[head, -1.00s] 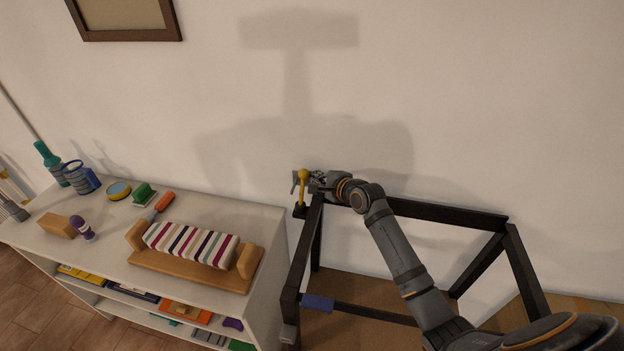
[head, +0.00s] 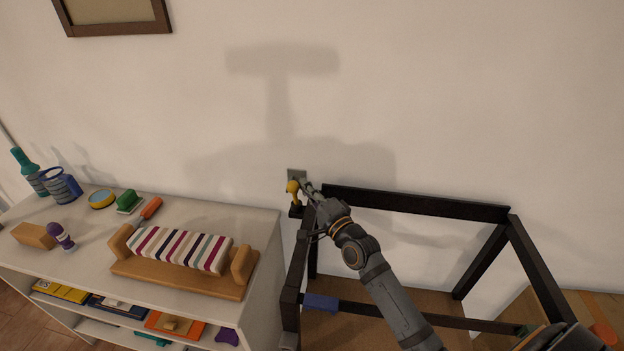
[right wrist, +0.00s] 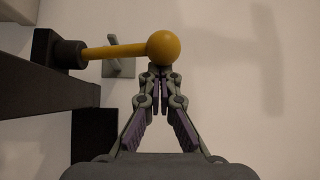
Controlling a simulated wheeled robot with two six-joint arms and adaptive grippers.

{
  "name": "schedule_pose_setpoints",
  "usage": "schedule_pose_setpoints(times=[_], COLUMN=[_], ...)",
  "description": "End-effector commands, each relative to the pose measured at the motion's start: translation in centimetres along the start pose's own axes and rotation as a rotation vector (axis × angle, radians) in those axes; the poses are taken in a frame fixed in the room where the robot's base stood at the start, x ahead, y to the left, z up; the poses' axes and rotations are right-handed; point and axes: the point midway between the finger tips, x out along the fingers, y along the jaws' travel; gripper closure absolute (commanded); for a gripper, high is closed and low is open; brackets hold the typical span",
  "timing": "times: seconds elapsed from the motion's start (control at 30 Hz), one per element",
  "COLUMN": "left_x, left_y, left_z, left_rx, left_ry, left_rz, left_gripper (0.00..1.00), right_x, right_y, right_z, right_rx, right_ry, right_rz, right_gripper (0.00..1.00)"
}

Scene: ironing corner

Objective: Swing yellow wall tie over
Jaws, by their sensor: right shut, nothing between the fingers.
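The yellow wall tie (head: 293,188) is a short yellow rod with a ball on its end, on a dark block at the rear left corner of the black frame. In the right wrist view its ball (right wrist: 164,48) is at the top centre, with the rod running left to the dark block (right wrist: 66,50). My right gripper (right wrist: 160,70) is shut and empty, its fingertips right at the ball's near side; I cannot tell if they touch. In the head view this gripper (head: 307,187) is just right of the ball. My left gripper is not in view.
A grey wall plate (head: 297,174) is behind the tie. The black frame (head: 415,204) stands against the wall under my right arm. A white shelf unit (head: 262,228) with a striped roll (head: 180,249) and several small items stands left of it.

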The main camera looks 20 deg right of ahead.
Motion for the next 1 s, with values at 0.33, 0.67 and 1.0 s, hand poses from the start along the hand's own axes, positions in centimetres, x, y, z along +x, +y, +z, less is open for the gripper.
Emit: schedule_pose_setpoints(times=[0.33, 0.67, 1.0], left_x=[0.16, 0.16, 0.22], left_y=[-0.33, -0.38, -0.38], left_z=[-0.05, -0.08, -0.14], left_rx=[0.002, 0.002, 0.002], left_ry=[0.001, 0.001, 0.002], left_rz=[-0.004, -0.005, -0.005], left_gripper=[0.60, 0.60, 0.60], right_x=[-0.87, -1.00, -1.00], right_y=[0.29, 0.36, 0.44], right_z=[0.82, 0.95, 0.95], right_rx=[0.000, 0.000, 0.000], right_ry=[-0.001, -0.001, -0.001], right_rz=[0.003, 0.003, 0.004], right_gripper=[1.00, 1.00, 1.00])
